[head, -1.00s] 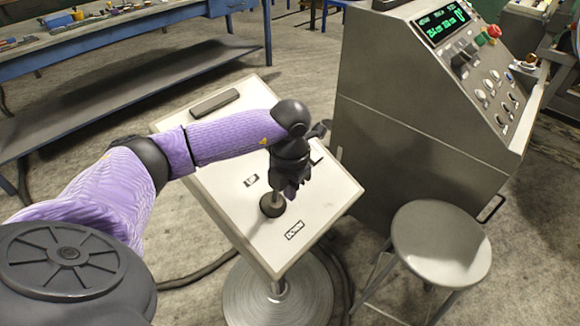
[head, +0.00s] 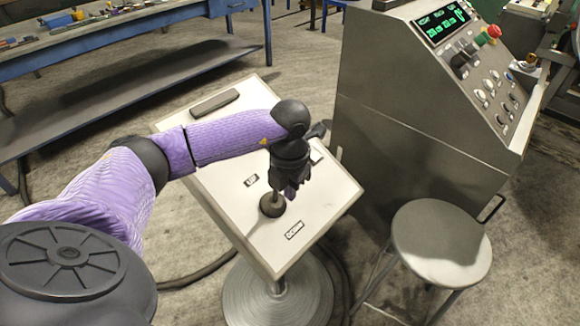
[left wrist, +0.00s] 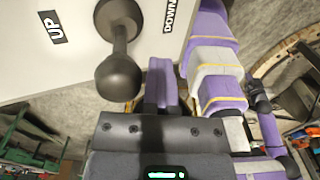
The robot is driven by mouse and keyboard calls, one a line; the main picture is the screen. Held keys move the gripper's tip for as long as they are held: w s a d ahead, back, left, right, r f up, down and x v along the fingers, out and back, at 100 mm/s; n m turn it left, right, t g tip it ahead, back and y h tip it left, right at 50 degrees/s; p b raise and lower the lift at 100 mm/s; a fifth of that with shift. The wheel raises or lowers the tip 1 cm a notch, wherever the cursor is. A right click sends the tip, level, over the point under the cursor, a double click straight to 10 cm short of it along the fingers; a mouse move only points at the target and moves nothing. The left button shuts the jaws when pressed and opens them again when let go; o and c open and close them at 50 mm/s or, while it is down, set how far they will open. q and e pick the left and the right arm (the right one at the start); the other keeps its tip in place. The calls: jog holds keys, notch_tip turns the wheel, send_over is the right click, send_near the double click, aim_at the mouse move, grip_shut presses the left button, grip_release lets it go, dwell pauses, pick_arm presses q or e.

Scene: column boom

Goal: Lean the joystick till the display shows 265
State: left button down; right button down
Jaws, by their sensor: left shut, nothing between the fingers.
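The joystick (head: 272,205) stands on a slanted pale panel (head: 235,222), between the labels UP (head: 251,180) and DOWN (head: 295,230). In the left wrist view its dark stick ends in a round knob (left wrist: 118,78). My left gripper (head: 291,190) is shut and empty at the top of the stick. In the left wrist view the gripper's fingers (left wrist: 163,84) are beside the knob; I cannot tell whether they touch it. The gripper hides part of the stick in the head view. The display (head: 442,22) has green digits too small to read surely. My right gripper is not in view.
A grey console (head: 400,130) with buttons and a red knob stands right of the panel. A round metal stool (head: 440,243) is at the front right. A blue workbench (head: 120,40) with tools stands at the back left. A dark bar (head: 215,102) lies on the panel's upper end.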

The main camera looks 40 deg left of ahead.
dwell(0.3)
pick_arm(q)
jog(key=d+r+p, duration=0.4)
jog(key=r+p, duration=0.4)
jog(key=shift+s+d, duration=0.2)
jog(key=shift+d, duration=0.05)
dwell(0.4)
